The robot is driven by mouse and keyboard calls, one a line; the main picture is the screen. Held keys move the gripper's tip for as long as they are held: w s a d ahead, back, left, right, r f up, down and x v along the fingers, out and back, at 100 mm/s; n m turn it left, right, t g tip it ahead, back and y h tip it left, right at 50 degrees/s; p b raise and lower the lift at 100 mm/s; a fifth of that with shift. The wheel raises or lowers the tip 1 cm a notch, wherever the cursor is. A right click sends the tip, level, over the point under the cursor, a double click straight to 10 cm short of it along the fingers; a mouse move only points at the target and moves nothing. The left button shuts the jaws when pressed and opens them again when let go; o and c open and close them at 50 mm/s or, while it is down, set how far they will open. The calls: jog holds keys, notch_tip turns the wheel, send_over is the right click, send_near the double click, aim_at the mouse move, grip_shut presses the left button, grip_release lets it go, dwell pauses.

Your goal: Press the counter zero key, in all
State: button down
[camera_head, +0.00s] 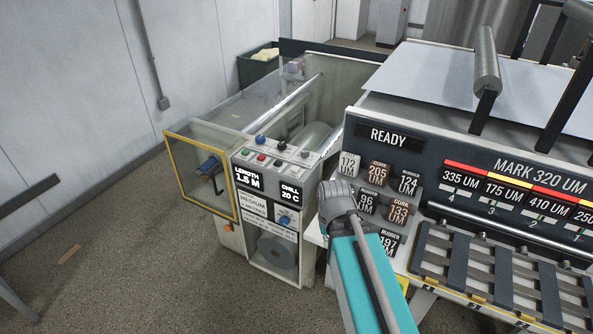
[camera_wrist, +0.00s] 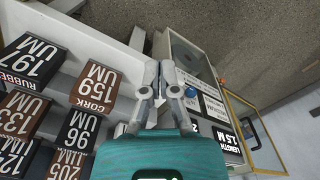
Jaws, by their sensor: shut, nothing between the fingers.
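The control box of the winding machine stands left of centre in the head view. Its top panel (camera_head: 272,154) carries several small coloured keys: blue, red, green, black and white. Their labels are too small to read, so I cannot tell which is the counter zero key. The front display (camera_head: 268,186) reads LENGTH 1.5 M and CHILL 20 C; the LENGTH part also shows at the right in the wrist view (camera_wrist: 228,141). My gripper (camera_wrist: 160,72) is shut and empty, over the gap between the blocks and the control box front.
Labelled rubber and cork blocks (camera_head: 378,174) lie on the right-hand machine, close to my arm. A yellow-framed clear guard (camera_head: 203,176) stands left of the keys. A blue knob (camera_head: 285,220) sits below the display. The READY screen (camera_head: 388,137) is at the right.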

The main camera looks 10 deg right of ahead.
jog(key=shift+w, duration=0.1)
dwell(0.3)
notch_tip(320, 180, up, 11)
jog(key=m+t+y+p, duration=0.3)
jog(key=t+y+p, duration=0.2)
jog(key=t, duration=0.3)
send_over(296, 168)
jog(key=shift+f, duration=0.1)
jog(key=shift+f, duration=0.1)
notch_tip(296, 168, down, 9)
jog(key=b, duration=0.8)
jog(key=shift+b, duration=0.35)
jog(key=shift+f+b, duration=0.7)
jog(key=shift+b, duration=0.15)
dwell(1.3)
jog(key=shift+r, duration=0.1)
dwell(0.3)
jog(key=shift+r+p, duration=0.8)
jog(key=shift+p, duration=0.1)
